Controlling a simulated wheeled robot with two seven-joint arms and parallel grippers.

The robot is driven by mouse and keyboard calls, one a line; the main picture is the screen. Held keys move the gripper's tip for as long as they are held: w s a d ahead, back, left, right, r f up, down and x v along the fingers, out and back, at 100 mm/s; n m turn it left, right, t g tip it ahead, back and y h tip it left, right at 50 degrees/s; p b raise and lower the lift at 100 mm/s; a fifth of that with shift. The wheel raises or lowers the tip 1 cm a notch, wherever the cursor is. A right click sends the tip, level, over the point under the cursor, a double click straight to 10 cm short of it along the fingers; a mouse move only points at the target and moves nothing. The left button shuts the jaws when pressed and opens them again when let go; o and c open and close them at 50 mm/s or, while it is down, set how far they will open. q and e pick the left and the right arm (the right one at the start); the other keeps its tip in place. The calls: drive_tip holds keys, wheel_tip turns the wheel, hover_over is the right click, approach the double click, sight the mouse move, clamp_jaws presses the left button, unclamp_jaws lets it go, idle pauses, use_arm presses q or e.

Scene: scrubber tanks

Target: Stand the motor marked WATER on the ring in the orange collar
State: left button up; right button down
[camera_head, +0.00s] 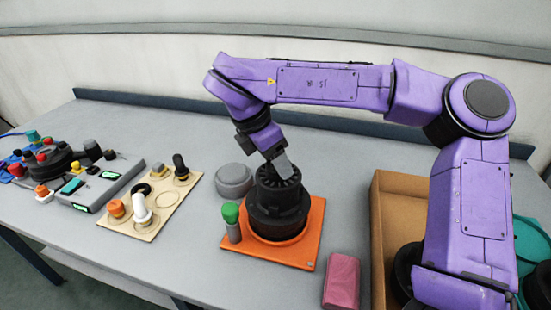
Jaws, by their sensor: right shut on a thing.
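An orange square base (308,238), which looks like the orange collar, lies on the table in the middle. A dark round motor-like body (277,205) with a slotted top stands upright over it. A WATER marking is not readable. My right gripper (280,178) reaches down from above and is shut on the top of this dark body. The ring is hidden under it, and I cannot tell whether the body rests fully on the ring. A green-capped grey peg (231,220) stands at the base's left corner. My left gripper is not in view.
A grey round lid-like piece (234,179) lies behind left of the base. A wooden board (150,205) with knobs and a grey panel (103,182) are at left. A pink block (342,280) and a brown box (385,200) are at right. The table behind is clear.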

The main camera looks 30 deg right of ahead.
idle(0.3)
drive_tip(key=shift+f+b, duration=0.15)
drive_tip(key=shift+b, duration=0.35)
idle(0.5)
drive_tip(key=shift+c, duration=1.2)
unclamp_jaws()
drive_tip(key=shift+o, duration=1.2)
drive_tip(key=shift+f, duration=0.15)
drive_tip(key=shift+r+p, duration=2.25)
drive_tip(key=shift+r, duration=1.35)
